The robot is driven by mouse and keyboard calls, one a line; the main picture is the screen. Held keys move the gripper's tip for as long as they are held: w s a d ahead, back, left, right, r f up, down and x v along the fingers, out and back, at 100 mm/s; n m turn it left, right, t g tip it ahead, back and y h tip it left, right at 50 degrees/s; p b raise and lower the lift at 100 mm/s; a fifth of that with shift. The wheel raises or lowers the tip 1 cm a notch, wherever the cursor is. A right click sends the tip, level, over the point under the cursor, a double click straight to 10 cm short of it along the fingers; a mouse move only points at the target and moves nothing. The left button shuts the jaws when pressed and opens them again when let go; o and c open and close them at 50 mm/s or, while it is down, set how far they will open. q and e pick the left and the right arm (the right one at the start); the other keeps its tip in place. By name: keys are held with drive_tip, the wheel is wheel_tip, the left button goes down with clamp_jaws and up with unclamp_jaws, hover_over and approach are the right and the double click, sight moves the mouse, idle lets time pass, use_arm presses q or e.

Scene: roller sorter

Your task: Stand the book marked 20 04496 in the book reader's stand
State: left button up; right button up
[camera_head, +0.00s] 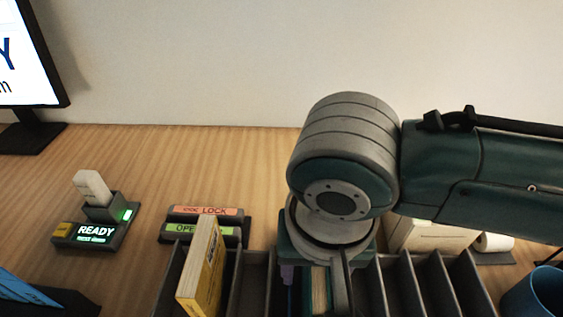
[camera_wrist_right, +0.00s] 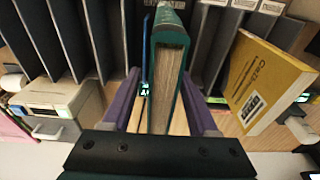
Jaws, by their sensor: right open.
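My right gripper (camera_wrist_right: 162,88) points down into the row of slots, its purple fingers on either side of a teal book (camera_wrist_right: 167,30) with cream pages. The fingers are open, and I cannot tell whether either touches the book. In the head view my wrist mostly hides this book; some pages (camera_head: 320,288) show below it. I cannot read the number 20 04496 on any book. A small unit with a lit READY sign (camera_head: 95,232) and an upright pale block stands at left; I cannot tell whether it is the book reader's stand. My left gripper is out of view.
A yellow book (camera_head: 203,265) leans in the grey slotted rack (camera_head: 255,268), left of my arm. Behind the rack lies a LOCK/OPEN panel (camera_head: 207,211). A white printer-like box (camera_wrist_right: 58,105), a blue cup (camera_head: 540,292), blue books (camera_head: 35,295) and a monitor (camera_head: 30,55) surround it.

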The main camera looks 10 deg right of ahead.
drive_tip(key=r, duration=0.3)
drive_tip(key=r+p, duration=0.1)
drive_tip(key=r, duration=0.2)
drive_tip(key=s+r+p, duration=0.1)
drive_tip(key=r, duration=0.3)
drive_tip(key=shift+s+a, duration=0.1)
drive_tip(key=shift+a, duration=0.05)
